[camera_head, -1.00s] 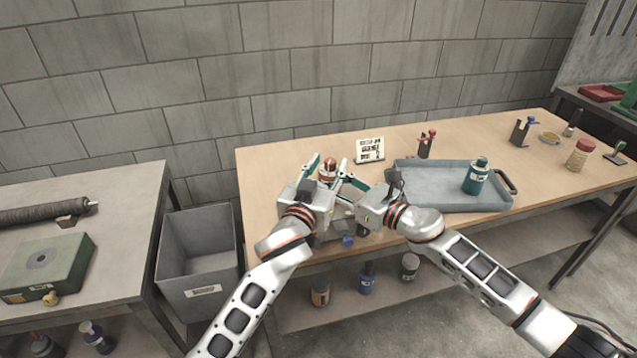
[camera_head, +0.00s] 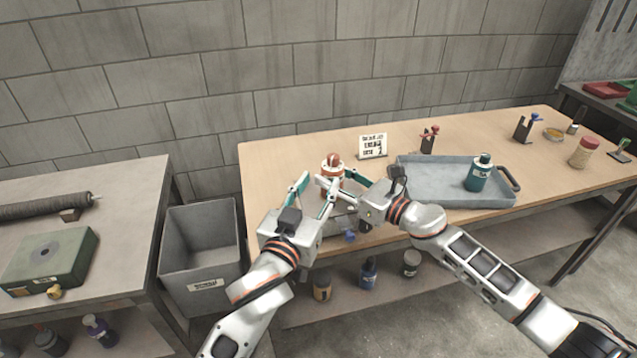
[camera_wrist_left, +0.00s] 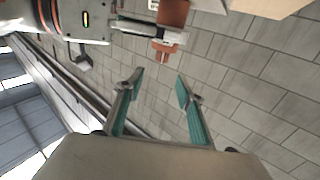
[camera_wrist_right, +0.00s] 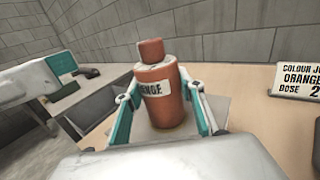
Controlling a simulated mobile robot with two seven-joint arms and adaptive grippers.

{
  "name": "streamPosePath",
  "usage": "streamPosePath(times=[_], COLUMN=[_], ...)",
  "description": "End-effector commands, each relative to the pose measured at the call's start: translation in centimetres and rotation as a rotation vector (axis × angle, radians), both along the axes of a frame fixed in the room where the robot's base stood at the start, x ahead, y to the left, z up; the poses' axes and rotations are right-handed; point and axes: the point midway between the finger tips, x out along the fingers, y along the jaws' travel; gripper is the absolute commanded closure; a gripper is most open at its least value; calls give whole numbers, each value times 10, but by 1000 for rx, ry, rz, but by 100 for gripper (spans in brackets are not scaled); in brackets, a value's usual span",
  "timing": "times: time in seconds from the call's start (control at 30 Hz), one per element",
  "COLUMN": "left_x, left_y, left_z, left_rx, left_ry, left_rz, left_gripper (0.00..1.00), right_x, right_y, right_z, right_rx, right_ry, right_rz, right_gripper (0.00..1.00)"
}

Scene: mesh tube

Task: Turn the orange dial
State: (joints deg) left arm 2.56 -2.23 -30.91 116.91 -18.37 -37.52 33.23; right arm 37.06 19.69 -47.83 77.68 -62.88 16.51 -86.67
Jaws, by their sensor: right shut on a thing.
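The orange bottle (camera_head: 333,163) stands over the table's left part, with a narrower orange top piece, likely the dial (camera_wrist_right: 151,51). In the right wrist view the bottle (camera_wrist_right: 158,88) is upright with a partly readable white label. My right gripper (camera_wrist_right: 163,100) is shut on the bottle's body, one finger on each side. My left gripper (camera_head: 317,182) is open and empty, nearer to me than the bottle and apart from it. In the left wrist view its fingers (camera_wrist_left: 160,80) are spread, and the dial (camera_wrist_left: 162,54) lies beyond their tips, not between them.
A sign (camera_head: 373,146) reading colour job, orange, dose 2 stands behind the bottle. A blue-grey tray (camera_head: 430,190) with a teal bottle (camera_head: 478,174) is to the right. A grey bin (camera_head: 205,255) stands left of the table. My two grippers are close together.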

Motion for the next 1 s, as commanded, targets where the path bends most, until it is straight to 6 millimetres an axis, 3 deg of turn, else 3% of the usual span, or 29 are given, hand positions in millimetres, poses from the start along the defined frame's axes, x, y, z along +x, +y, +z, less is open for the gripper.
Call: streamPosePath(times=[0.17, 0.4, 0.53, 0.8, 1.0], left_x=[-9, -50, -75, -103, -94], left_y=[-27, -89, -104, -95, -68], left_z=[15, 71, 104, 156, 170], left_rx=[-121, -542, -802, -1357, -1780], left_ry=[-11, 2, 45, 211, 385], left_rz=[-109, -442, -611, -855, -914], left_gripper=[63, 63, 63, 63, 63], right_x=[0, 0, 0, 0, 0], right_y=[0, 0, 0, 0, 0], right_z=[0, 0, 0, 0, 0], right_rx=[0, 0, 0, 0, 0], right_ry=[0, 0, 0, 0, 0], right_rz=[-1, -1, -1, 0, 0], right_gripper=[86, 86, 86, 86, 86])
